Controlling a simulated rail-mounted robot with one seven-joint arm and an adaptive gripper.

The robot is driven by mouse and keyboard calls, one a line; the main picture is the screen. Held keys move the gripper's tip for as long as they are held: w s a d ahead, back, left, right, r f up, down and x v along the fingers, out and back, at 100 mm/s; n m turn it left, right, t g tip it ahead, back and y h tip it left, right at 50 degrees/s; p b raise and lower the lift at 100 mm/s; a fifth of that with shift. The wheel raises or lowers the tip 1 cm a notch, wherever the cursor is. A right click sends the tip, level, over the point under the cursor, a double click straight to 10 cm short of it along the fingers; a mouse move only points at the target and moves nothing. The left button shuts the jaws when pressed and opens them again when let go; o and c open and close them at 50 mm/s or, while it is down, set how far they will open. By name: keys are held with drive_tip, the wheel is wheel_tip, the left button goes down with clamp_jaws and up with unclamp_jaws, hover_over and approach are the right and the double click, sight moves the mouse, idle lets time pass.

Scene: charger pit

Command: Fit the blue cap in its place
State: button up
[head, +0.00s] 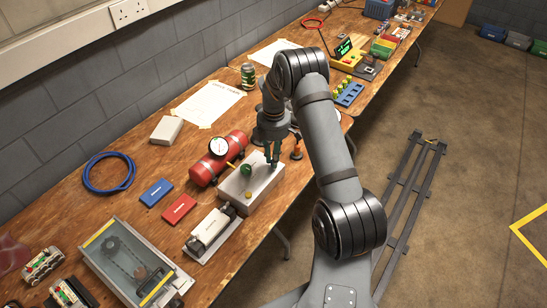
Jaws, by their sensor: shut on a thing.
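My gripper (273,161) points down over the far right part of a pale grey box (236,202) on the wooden bench. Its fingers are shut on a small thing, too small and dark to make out. I cannot tell whether that thing touches the box. A green round piece (246,170) and a small yellow piece (248,195) are on the box top, left of my fingers. I cannot pick out a blue cap for certain. A flat blue block (157,193) lies on the bench to the left.
A flat red block (179,209) and a grey and white device (212,231) lie nearer the front. A small orange-based item (297,152) is right of my gripper.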

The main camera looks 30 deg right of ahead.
drive_tip(key=o, duration=0.7)
drive_tip(key=shift+o, duration=0.7)
wheel_tip(320, 180, up, 12)
